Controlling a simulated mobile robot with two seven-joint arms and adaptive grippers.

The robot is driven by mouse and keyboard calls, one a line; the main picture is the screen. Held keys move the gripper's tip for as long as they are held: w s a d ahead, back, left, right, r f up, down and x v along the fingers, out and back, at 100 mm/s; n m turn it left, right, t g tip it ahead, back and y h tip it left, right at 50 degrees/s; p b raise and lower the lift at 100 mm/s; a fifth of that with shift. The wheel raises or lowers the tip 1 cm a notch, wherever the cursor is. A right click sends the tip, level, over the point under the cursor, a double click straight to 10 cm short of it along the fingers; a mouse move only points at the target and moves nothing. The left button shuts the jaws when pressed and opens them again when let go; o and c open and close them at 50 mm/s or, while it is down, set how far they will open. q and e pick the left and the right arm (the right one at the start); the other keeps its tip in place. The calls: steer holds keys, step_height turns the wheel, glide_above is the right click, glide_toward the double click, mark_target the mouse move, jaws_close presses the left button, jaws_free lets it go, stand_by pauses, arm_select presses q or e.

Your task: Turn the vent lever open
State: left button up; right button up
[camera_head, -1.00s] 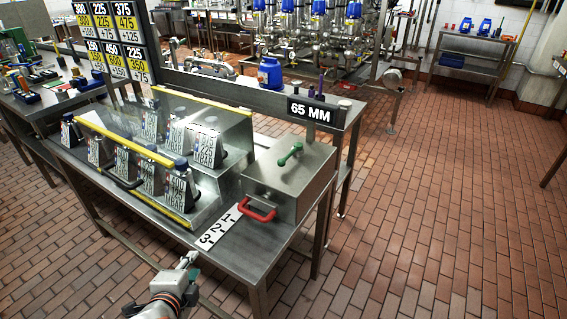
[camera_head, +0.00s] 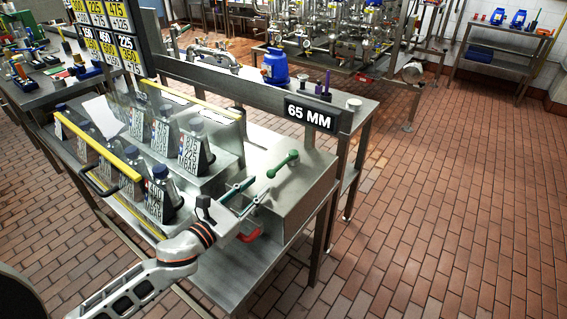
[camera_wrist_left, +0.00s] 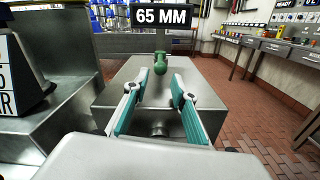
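The green lever (camera_head: 283,164) is on top of the steel box (camera_head: 308,190), under the 65 MM sign. It slants in the head view and shows end-on in the left wrist view (camera_wrist_left: 160,63). I take it to be the vent lever. My left gripper (camera_head: 258,188) is over the near side of the box, short of the lever and apart from it. Its two green-padded fingers are spread with nothing between them. In the left wrist view the lever lies beyond the gap between the fingertips (camera_wrist_left: 155,88). My right gripper is not in view.
Several numbered valve stands, a yellow rail (camera_head: 108,150) and a clear cover stand left of the box. The 65 MM sign (camera_head: 309,114) rises behind the lever. Tiled floor is free at right.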

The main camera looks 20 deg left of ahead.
mark_target(273, 171)
arm_select(q)
steer(key=shift+w+d, duration=0.25)
steer(key=shift+w, duration=0.35)
steer(key=x, duration=0.5)
steer(key=shift+w+p, duration=0.25)
steer(key=shift+p, duration=0.1)
steer(key=shift+w+d, duration=0.3)
steer(key=shift+w, duration=0.3)
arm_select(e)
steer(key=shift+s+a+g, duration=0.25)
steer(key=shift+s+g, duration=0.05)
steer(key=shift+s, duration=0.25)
arm_select(q)
jaws_close()
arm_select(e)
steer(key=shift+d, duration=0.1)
